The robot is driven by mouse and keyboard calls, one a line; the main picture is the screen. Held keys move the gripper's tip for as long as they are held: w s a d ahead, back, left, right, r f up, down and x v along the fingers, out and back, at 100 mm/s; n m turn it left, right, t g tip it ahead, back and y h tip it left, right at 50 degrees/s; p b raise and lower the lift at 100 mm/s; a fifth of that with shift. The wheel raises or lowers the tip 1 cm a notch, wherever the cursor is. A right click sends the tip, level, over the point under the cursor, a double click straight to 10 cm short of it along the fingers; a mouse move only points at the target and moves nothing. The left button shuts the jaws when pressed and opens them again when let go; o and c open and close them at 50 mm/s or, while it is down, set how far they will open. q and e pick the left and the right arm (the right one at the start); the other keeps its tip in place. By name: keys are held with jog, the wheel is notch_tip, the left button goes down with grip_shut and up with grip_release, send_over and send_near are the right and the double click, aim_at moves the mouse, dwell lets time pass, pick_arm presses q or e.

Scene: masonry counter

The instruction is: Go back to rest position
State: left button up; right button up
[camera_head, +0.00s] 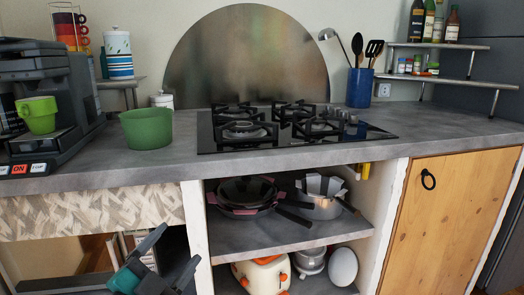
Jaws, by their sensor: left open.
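My left gripper (177,246) shows at the bottom left of the head view, below the counter's front edge. Its two dark fingers point up and to the right and stand apart, with nothing visible between them. A teal part shows at its base. It is in front of the open lower space left of the white post, apart from the counter (330,150). My right gripper is not in view.
A coffee machine (85,85) with a light green cup (38,114) stands on the left, beside a green bowl (147,128). A black gas hob (372,130) lies mid-counter. Pans (246,194) fill the open shelf below. A wooden door (445,215) is shut.

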pick_arm(q)
jog(key=s+d+f+n+g+y, duration=0.1)
jog(key=s+f+n+g+y, duration=0.1)
jog(key=s+f+n+g, duration=0.45)
jog(key=s+d+f+n+g+y, duration=0.15)
jog(key=s+f+n, duration=0.4)
jog(key=f, duration=0.75)
jog(key=s+a+r+y+p, duration=0.1)
jog(key=s+a+r+p, duration=0.1)
jog(key=r+p, duration=0.4)
jog(key=s+a+r+y+p, duration=0.1)
jog(key=r+p, duration=0.5)
jog(key=p, duration=0.8)
jog(key=shift+s+a+r+p, duration=0.2)
jog(key=shift+s+a+p, duration=0.25)
jog(key=shift+s, duration=0.75)
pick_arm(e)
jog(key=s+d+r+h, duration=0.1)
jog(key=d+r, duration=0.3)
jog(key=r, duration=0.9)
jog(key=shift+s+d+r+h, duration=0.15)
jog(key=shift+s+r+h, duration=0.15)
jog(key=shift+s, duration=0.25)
pick_arm(q)
jog(key=shift+a, duration=0.1)
